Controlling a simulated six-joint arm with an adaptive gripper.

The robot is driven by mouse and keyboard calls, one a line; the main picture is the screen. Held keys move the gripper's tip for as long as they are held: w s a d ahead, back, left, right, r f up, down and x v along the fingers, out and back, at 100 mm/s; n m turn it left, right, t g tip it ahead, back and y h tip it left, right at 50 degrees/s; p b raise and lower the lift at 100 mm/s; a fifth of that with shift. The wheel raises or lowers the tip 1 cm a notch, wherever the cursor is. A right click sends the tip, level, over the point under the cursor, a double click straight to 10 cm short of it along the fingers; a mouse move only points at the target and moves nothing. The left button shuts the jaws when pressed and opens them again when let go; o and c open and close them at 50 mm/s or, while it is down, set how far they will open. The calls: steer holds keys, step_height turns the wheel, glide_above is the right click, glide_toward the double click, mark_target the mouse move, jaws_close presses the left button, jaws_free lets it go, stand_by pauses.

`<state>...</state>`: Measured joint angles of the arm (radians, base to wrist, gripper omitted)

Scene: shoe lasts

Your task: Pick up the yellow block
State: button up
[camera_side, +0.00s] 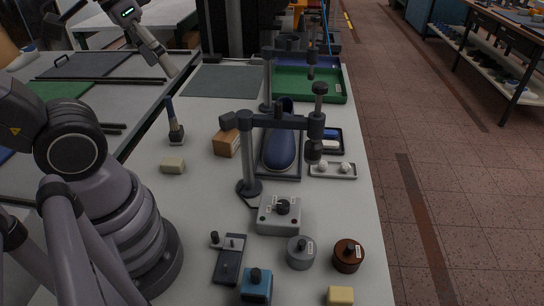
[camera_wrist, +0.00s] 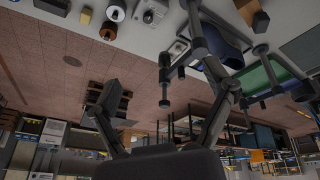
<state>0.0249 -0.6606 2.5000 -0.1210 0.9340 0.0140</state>
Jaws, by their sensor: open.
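The yellow block (camera_side: 340,295) is small and pale yellow. It lies on the white bench near the front edge of the side view, right of the blue box, and its lower part is close to the picture's edge. In the wrist view a small yellow block (camera_wrist: 86,16) shows near the top left. My gripper (camera_wrist: 165,95) is open and empty, its two fingers spread wide in the wrist view. In the side view my gripper (camera_side: 158,55) is high at the upper left, far from the yellow block.
A brown pot (camera_side: 348,256), grey pot (camera_side: 300,252) and blue box (camera_side: 256,287) stand near the block. A clamp stand (camera_side: 248,160) and a blue shoe last (camera_side: 281,145) rise mid-bench. A cream block (camera_side: 173,165) lies at left. The bench's right edge is close.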

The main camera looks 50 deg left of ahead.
steer(key=d+f+g+h, duration=0.3)
steer(key=d+g+h, duration=0.1)
steer(key=d, duration=0.3)
steer(key=n+t+h, duration=0.2)
steer(key=n+h, duration=0.8)
steer(key=n, duration=0.9)
glide_above(336, 291)
steer(key=s+a, duration=0.2)
steer(key=s, duration=0.1)
step_height(336, 291, down, 18)
steer(key=f+n+t+y, duration=0.1)
steer(key=f, duration=0.3)
steer(key=w+a+f+n+t+y, duration=0.1)
steer(key=f, duration=0.4)
steer(key=a+f+n, duration=0.1)
steer(key=f, duration=0.4)
steer(key=shift+w+f+t+y, duration=0.1)
steer(key=shift+w+t+y, duration=0.05)
steer(key=shift+t+y, duration=0.25)
steer(key=shift+f, duration=0.6)
steer(key=x, duration=0.5)
steer(key=c, duration=1.5)
